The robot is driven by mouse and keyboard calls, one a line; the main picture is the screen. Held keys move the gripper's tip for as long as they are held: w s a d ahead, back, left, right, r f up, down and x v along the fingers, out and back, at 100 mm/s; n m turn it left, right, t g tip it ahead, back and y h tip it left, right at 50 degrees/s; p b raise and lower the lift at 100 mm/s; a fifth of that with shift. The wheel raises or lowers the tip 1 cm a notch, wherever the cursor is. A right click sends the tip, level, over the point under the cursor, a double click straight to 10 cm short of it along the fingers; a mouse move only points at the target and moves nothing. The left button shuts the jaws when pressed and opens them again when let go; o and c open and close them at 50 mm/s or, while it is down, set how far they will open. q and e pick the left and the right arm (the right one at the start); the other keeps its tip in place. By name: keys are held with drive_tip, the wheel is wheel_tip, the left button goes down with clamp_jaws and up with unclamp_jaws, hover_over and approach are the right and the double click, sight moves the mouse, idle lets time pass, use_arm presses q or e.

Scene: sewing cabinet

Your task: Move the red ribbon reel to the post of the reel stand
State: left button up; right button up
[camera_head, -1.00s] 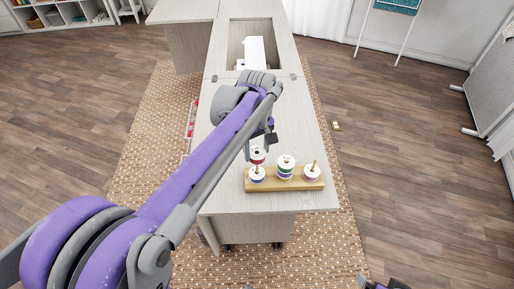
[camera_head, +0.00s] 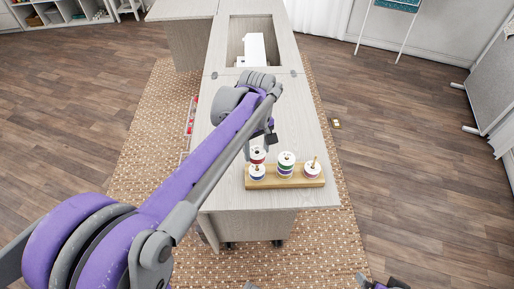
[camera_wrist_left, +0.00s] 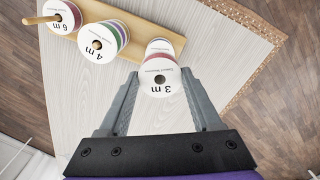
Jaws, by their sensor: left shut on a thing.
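The red ribbon reel (camera_head: 258,156), with white faces, is held upright-axis by my left gripper (camera_head: 259,149). In the left wrist view the reel (camera_wrist_left: 160,76), marked "3 m", sits between the two fingers of the gripper (camera_wrist_left: 160,84). The reel stand (camera_head: 300,182) is a wooden base with reels on its posts. That end's post tip is hidden, and I cannot tell if the reels touch.
A stack of reels (camera_head: 286,164) stands mid-stand. The cabinet top (camera_head: 300,130) is clear behind the stand. Grey and purple parts of mine show at the bottom edge.

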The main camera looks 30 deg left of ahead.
use_arm(q)
drive_tip(key=shift+f+b, duration=0.65)
drive_tip(key=shift+f, duration=0.5)
drive_tip(key=o, duration=1.4)
wheel_tip(320, 180, up, 11)
drive_tip(key=p, duration=0.1)
drive_tip(key=shift+f, duration=0.1)
